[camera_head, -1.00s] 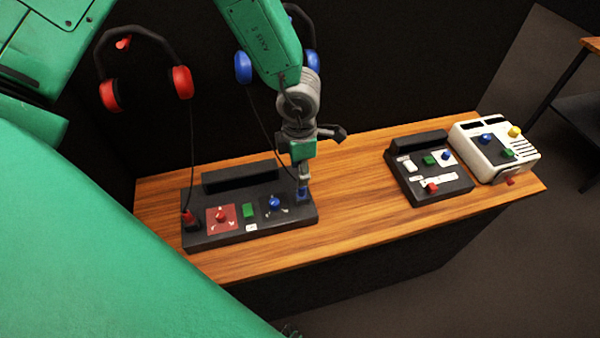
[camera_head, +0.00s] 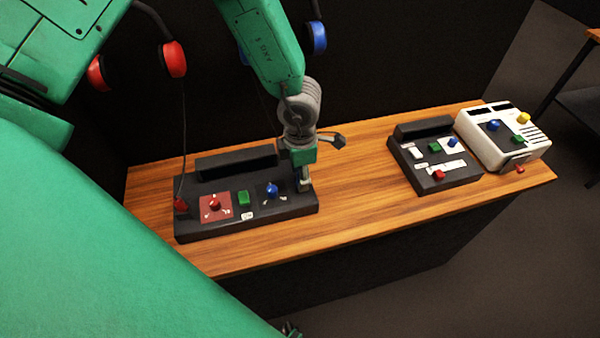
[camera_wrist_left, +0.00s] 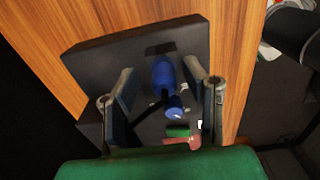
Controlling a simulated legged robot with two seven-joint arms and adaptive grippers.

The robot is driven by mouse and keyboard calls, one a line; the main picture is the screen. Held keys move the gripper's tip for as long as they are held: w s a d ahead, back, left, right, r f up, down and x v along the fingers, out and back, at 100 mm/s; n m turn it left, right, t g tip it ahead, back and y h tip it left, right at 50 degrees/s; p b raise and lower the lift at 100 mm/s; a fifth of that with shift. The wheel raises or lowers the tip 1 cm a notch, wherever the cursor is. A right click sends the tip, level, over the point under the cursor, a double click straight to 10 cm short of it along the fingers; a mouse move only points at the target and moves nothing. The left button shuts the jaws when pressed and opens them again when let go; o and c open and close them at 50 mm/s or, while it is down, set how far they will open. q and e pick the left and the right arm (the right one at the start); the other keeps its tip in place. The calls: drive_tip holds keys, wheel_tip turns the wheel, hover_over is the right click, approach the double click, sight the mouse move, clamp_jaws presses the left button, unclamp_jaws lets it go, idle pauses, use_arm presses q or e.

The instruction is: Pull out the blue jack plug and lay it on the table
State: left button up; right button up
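The blue jack plug (camera_wrist_left: 163,73) stands at one end of the black trackball panel (camera_head: 230,222). In the left wrist view it lies between the two fingers of my left gripper (camera_wrist_left: 160,76), with small gaps visible beside it. The gripper is open around it. In the head view my left gripper (camera_head: 304,186) is low at the panel's right end and hides the plug. The wooden table (camera_head: 350,205) is under the panel. My right gripper does not show.
The panel carries a red knob (camera_head: 215,205), a green button (camera_head: 244,198), a blue knob (camera_head: 272,190) and a red plug (camera_head: 181,205). A second black panel (camera_head: 450,182) and a white box (camera_head: 490,150) stand at the right. Bare table lies between.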

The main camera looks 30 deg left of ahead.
use_arm(q)
drive_tip(key=shift+d+r, duration=0.15)
drive_tip(key=shift+d, duration=0.3)
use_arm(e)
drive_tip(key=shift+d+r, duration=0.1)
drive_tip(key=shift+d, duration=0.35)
use_arm(q)
drive_tip(key=shift+a, duration=0.35)
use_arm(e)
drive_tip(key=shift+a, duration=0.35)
use_arm(q)
drive_tip(key=shift+s+d+p, duration=0.1)
drive_tip(key=shift+d+p, duration=0.25)
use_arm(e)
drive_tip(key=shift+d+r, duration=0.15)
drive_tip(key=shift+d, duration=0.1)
use_arm(q)
drive_tip(key=shift+a, duration=0.1)
clamp_jaws()
drive_tip(key=shift+a, duration=0.1)
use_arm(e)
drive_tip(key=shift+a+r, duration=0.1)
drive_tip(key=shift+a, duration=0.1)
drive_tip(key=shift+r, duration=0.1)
use_arm(q)
drive_tip(key=shift+r+p, duration=2.9)
drive_tip(key=shift+p, duration=0.25)
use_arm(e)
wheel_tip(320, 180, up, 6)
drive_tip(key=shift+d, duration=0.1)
